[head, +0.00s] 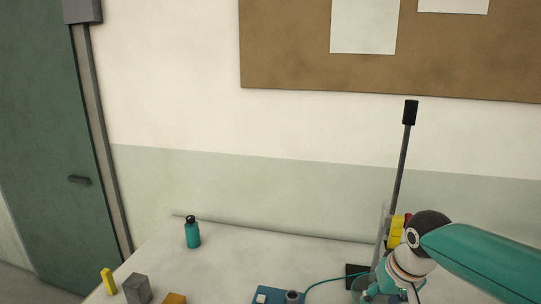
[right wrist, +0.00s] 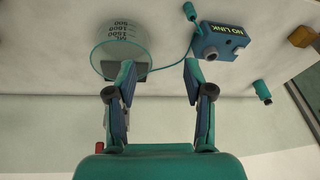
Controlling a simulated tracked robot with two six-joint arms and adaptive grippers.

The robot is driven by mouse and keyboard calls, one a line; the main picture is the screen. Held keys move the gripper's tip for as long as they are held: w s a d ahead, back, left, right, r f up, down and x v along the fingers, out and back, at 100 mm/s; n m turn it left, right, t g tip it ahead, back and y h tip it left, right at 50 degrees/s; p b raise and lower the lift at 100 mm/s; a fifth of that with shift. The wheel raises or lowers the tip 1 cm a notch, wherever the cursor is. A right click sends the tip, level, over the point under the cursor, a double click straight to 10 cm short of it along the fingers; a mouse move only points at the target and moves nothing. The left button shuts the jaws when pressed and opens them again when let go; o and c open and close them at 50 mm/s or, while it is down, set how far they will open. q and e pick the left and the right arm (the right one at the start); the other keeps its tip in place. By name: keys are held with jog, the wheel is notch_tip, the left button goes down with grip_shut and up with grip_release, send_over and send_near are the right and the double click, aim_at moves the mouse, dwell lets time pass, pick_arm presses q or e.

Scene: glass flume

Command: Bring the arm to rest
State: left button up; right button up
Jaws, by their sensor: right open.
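My right arm comes in from the right in the head view, with its teal wrist low at the right over the table. My right gripper (right wrist: 159,72) shows in the right wrist view, with its two fingers spread and nothing between them. Behind the left finger there stands a clear graduated vessel (right wrist: 112,52); I cannot tell whether they touch. A blue box marked "NO LINK" (right wrist: 222,41) lies beyond the right finger; it also shows at the bottom of the head view (head: 266,294). My left gripper is not in view.
A teal bottle (head: 193,233) stands at the table's back left. A yellow block (head: 108,281), a grey block (head: 137,289) and an orange block (head: 174,298) are at front left. A dark rod (head: 402,160) rises beside my right wrist. A thin cable (head: 331,279) runs from the box. The middle table (head: 270,255) is clear.

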jog(key=s+a+f+g+y, duration=0.1)
jog(key=s+a+f, duration=0.1)
jog(key=f, duration=0.6)
jog(key=s+a+f+y, duration=0.1)
jog(key=s+a+f, duration=0.15)
jog(key=f, duration=0.55)
jog(key=s+a+f+g, duration=0.1)
jog(key=s+a+f, duration=0.15)
jog(key=f, duration=0.65)
jog(key=s+a+f+m+y, duration=0.1)
jog(key=s+a+f+m, duration=0.15)
jog(key=s+f, duration=1.1)
notch_tip(320, 180, down, 9)
jog(key=s+b, duration=0.1)
jog(key=b, duration=0.9)
jog(key=shift+s+a+n+g, duration=0.25)
jog(key=shift+a+n+g, duration=0.1)
jog(key=shift+g, duration=0.05)
jog(key=shift+r, duration=0.1)
